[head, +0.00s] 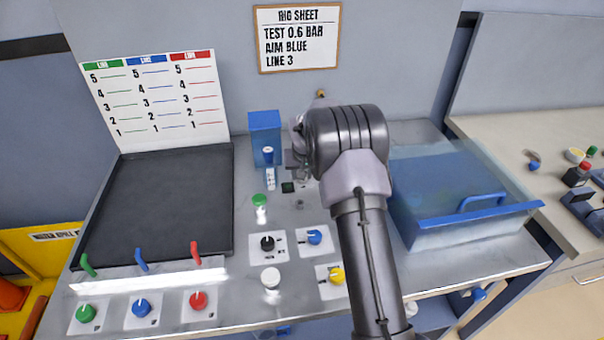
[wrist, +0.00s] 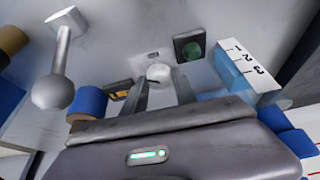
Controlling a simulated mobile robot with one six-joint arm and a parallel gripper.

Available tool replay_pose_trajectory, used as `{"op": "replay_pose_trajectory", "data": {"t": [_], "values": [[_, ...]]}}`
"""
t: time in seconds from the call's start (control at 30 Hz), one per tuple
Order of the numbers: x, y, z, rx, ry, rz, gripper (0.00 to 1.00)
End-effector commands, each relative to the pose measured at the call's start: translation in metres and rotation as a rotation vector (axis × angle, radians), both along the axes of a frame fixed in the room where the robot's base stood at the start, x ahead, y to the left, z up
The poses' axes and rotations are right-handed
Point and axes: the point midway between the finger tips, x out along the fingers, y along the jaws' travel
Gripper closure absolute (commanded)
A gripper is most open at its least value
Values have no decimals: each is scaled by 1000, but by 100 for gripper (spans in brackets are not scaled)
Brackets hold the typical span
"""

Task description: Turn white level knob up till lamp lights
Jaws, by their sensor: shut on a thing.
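The white level knob (wrist: 158,72) sits on the grey panel in the wrist view, between the two fingertips of my gripper (wrist: 160,80), which is shut on it. In the head view my gripper (head: 301,173) is low over the panel behind the arm, and the knob is mostly hidden there. The lamp (wrist: 192,50), a green lens in a dark square plate, is beside the knob and looks dark. It also shows in the head view (head: 288,187) as a small dark square.
A scale marked 1, 2, 3 (wrist: 245,62) stands close to my gripper. A blue block (head: 265,128) is behind it. Several coloured knobs, a black tray (head: 160,210) and a clear blue bin (head: 450,205) surround the work area. A rounded grey lever (wrist: 58,75) is at left in the wrist view.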

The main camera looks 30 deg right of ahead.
Motion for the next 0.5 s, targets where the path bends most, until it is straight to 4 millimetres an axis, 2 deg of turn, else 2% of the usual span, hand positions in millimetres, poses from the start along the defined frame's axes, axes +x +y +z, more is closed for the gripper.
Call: {"op": "replay_pose_trajectory", "data": {"t": [0.3,0.5], "values": [[1,2,-2,0,0,-241,100],[1,2,0,0,-1,-279,100]]}}
